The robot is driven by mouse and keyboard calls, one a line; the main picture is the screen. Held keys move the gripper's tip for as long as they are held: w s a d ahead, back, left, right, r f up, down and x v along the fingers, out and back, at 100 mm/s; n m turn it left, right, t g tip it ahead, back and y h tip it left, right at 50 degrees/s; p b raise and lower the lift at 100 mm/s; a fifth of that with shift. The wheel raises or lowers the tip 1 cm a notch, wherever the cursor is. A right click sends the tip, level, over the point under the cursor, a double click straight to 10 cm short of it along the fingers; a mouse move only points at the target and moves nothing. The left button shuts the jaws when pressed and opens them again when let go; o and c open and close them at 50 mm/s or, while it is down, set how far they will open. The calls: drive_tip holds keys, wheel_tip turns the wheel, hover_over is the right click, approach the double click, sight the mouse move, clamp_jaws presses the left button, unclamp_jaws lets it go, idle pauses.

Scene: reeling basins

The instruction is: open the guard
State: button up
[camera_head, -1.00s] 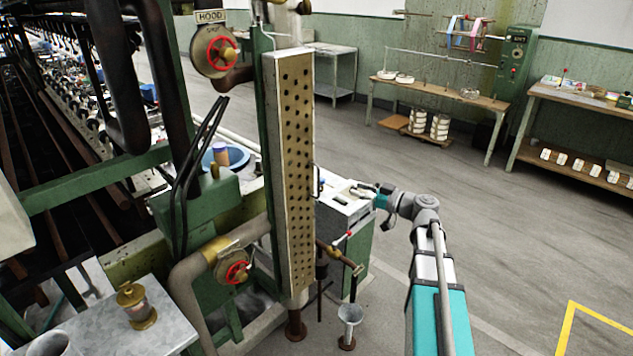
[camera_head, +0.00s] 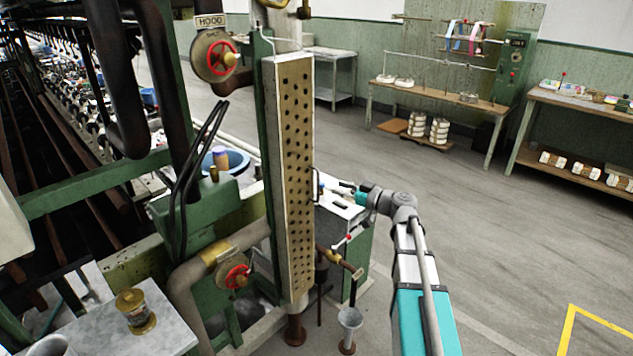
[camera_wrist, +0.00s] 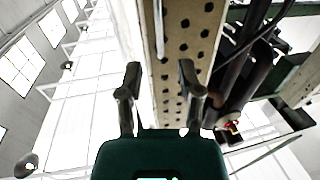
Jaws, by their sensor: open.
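The guard (camera_head: 290,170) is a tall, narrow, perforated tan panel with a pale edge. It stands upright beside a green post and looks shut. Its small dark handle (camera_head: 316,184) is on the right edge at mid height. My gripper (camera_head: 338,187) is just right of the handle, pointing at the guard, with its tips hard to make out in the head view. In the wrist view, my gripper (camera_wrist: 160,76) is open, its two fingers apart before the guard's perforated face (camera_wrist: 190,30). A thin pale bar, perhaps the handle, shows above and between the fingertips; I see no contact.
Red valve wheels (camera_head: 222,57) (camera_head: 237,276) are left of the guard. A brass pipe with a lever (camera_head: 340,262) juts out below the handle. The floor at right is clear.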

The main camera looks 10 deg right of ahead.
sight(318, 181)
drive_tip(key=x, duration=0.8)
clamp_jaws()
drive_tip(key=shift+a, duration=0.2)
idle(0.3)
